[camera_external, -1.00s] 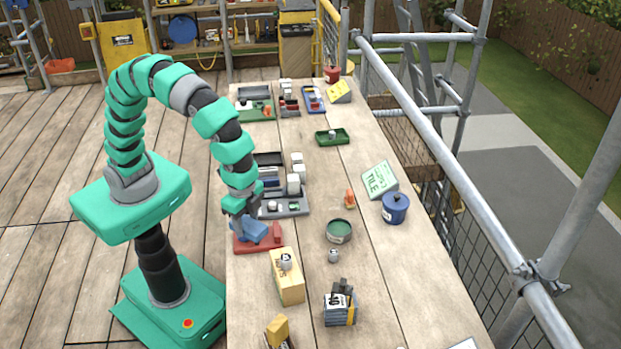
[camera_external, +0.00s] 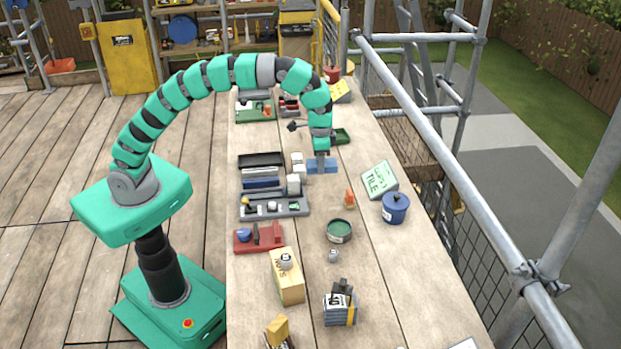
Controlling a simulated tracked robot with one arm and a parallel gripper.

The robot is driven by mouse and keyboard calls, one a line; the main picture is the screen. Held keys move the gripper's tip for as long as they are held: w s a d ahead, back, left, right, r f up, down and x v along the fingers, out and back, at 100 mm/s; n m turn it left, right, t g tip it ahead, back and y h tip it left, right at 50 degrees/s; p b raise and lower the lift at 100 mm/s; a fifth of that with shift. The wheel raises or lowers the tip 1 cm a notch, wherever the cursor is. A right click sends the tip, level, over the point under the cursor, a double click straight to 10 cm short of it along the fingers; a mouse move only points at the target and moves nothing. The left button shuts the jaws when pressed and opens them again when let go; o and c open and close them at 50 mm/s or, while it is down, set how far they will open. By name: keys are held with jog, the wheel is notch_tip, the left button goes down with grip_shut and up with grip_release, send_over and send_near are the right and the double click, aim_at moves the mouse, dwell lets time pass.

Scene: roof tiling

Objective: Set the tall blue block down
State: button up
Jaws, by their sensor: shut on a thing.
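The blue block (camera_external: 316,168) is in my gripper (camera_external: 321,160), over the middle of the workbench, just right of the white blocks. It looks longer sideways than it is high from here. My gripper points down and is shut on the block's middle, hiding part of it. I cannot tell whether the block's underside touches the bench top.
The red tray (camera_external: 270,238) holds a blue round thing and a dark upright piece. Left of the block are white blocks (camera_external: 294,184) and a grey tray (camera_external: 288,208). The green tray (camera_external: 342,137) is close behind. Bare wood lies in front, before an orange piece (camera_external: 349,197).

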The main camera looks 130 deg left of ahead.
aim_at(322, 198)
jog(key=shift+n, duration=0.4)
jog(key=a+f, duration=0.1)
jog(key=f, duration=0.4)
jog(key=s+a+f, duration=0.1)
jog(key=f, duration=0.4)
jog(key=a+f, duration=0.1)
jog(key=f, duration=0.4)
jog(key=shift+s+a+f+b, duration=0.1)
jog(key=shift+s+a+b, duration=0.1)
jog(key=shift+a+b, duration=0.15)
jog(key=shift+f, duration=0.1)
jog(key=o, duration=0.9)
jog(key=shift+o, duration=0.4)
notch_tip(322, 198, up, 12)
jog(key=shift+p, duration=0.35)
